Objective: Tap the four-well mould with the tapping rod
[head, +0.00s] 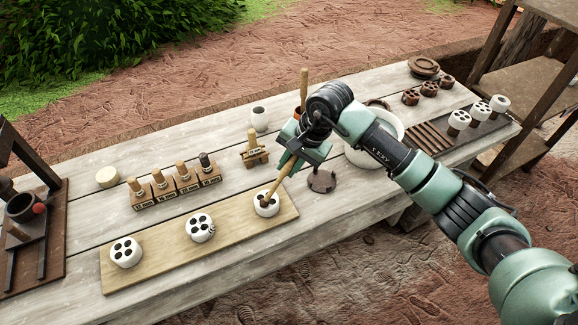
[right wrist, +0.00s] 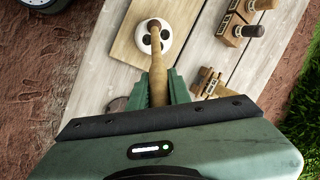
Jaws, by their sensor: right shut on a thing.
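My right gripper (head: 290,155) is shut on the wooden tapping rod (head: 278,185), which slants down to a white round mould (head: 273,209) at the right end of a wooden board. In the right wrist view the rod (right wrist: 158,70) runs from between the fingers (right wrist: 160,92) to the top of this mould (right wrist: 146,47). The rod's end overlaps the mould's top; whether it touches cannot be told. Dark wells show around the rod, some hidden by it. Two more white moulds with dark wells stand on the board, in the middle (head: 201,228) and at the left (head: 126,252).
The light board (head: 165,248) lies at the table's front. Behind it stand labelled wooden blocks with stamps (head: 175,188) and a small wooden stand (head: 254,152). A white bowl (head: 357,155) is behind my right arm. A dark metal press (head: 32,225) stands at the far left.

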